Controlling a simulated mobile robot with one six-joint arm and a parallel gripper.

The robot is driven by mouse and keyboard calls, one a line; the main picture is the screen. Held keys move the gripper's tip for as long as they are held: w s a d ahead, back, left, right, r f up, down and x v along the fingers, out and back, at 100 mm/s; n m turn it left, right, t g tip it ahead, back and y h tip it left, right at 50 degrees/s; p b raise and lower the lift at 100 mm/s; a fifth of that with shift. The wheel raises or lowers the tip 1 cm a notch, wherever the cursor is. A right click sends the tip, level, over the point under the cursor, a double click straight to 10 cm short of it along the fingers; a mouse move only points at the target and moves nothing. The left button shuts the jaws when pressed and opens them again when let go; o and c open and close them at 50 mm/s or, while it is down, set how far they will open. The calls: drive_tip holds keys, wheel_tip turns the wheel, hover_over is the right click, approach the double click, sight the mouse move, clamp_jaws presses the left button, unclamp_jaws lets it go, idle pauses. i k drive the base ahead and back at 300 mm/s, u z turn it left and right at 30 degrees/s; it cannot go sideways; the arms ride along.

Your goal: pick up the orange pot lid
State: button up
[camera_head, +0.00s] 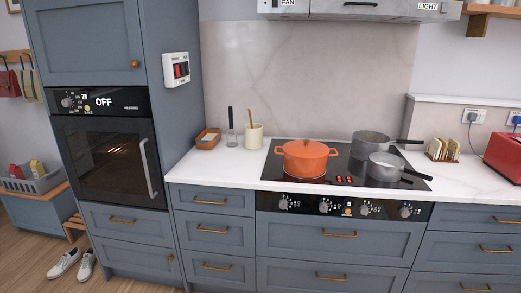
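The orange pot lid (306,147) sits on top of the orange pot (304,164), with a small knob at its centre. The pot stands on the left part of the black hob (345,177), set in the white worktop. My gripper is not in view.
A grey pot (370,144) and a lighter saucepan (385,166) stand on the hob right of the orange pot, handles pointing right. A cream utensil crock (253,134) and a small brown tray (208,139) stand to the left. A toast rack (443,149) and a red toaster (505,155) are on the right. The hood (360,9) hangs above.

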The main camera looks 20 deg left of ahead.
sight(304, 149)
drive_tip(key=u, duration=0.3)
drive_tip(key=k, duration=0.3)
drive_tip(key=u, duration=1.7)
drive_tip(key=k, duration=0.65)
drive_tip(key=z, duration=0.45)
drive_tip(key=i, duration=1.7)
drive_tip(key=u, duration=0.3)
